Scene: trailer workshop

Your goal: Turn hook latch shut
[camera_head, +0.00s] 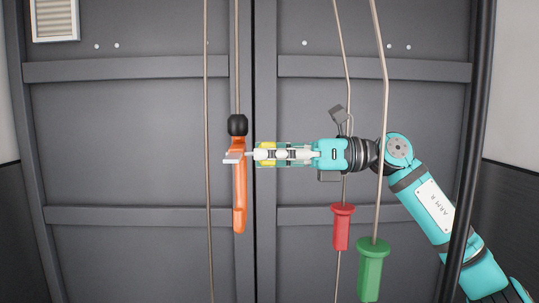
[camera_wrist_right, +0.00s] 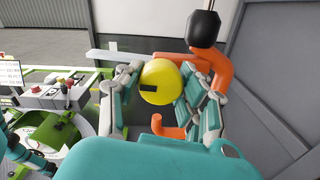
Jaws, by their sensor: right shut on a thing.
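The orange hook latch (camera_head: 239,190) hangs upright just left of the gap between the two grey doors. A black collar (camera_head: 237,125) tops it, on a thin vertical rod. In the right wrist view the orange latch (camera_wrist_right: 221,68) is close behind the fingers. My right gripper (camera_head: 262,154) comes in from the right at the latch's upper half. Its fingers are shut on a yellow round knob (camera_wrist_right: 163,80) with a black mark. How the knob joins the latch is hidden. My left gripper is not in view.
A red handle (camera_head: 341,228) and a green handle (camera_head: 371,268) hang on rods near my right arm. A thin bare rod (camera_head: 207,180) runs left of the latch. The right wrist view shows green equipment (camera_wrist_right: 55,130) at left.

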